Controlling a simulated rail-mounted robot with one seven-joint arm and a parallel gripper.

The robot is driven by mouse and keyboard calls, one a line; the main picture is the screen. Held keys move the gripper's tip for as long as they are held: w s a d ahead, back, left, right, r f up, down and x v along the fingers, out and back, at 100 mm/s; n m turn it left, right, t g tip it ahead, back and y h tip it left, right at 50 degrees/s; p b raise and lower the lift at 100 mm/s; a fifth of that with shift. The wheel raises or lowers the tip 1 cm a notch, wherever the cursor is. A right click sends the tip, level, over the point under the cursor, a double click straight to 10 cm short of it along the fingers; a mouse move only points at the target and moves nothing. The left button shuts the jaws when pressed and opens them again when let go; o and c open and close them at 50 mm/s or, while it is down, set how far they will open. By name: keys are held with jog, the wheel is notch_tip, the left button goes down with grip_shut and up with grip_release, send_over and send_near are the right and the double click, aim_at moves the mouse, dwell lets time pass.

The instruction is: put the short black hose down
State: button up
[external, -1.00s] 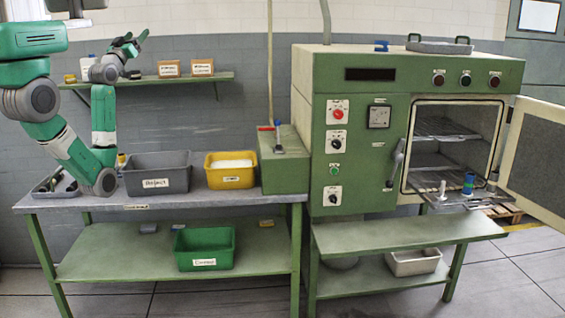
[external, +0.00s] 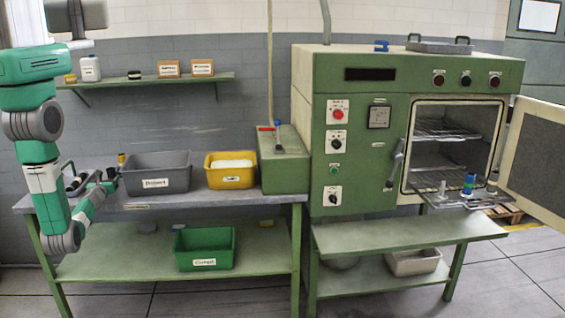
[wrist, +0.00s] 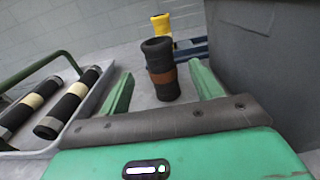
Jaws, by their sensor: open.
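A short black hose with a brown band (wrist: 161,68) stands upright on the grey table in the wrist view. My gripper (wrist: 161,72) is open, with one green finger on each side of the hose and a visible gap on both sides. In the external view my gripper (external: 106,182) is low at the left end of the table, just left of the grey bin. The hose is too small there to make out surely.
A tray (wrist: 100,92) with two banded black hoses (wrist: 62,108) lies left of my gripper. The grey bin (wrist: 270,50) rises close on the right. A yellow-and-black piece (wrist: 161,27) stands behind the hose. The oven (external: 350,180) is open, far right.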

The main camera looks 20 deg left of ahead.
aim_at(113, 172)
jog(key=x, duration=0.7)
jog(key=shift+w+r, duration=0.15)
jog(key=shift+r, duration=0.2)
jog(key=c, duration=1.2)
notch_tip(113, 172, up, 4)
jog(key=p, duration=0.3)
jog(key=shift+f, duration=0.2)
jog(key=v, duration=0.5)
jog(key=d+r+v, duration=0.1)
jog(key=v, duration=1)
jog(key=shift+w+d+r, duration=0.2)
jog(key=shift+w+d, duration=0.1)
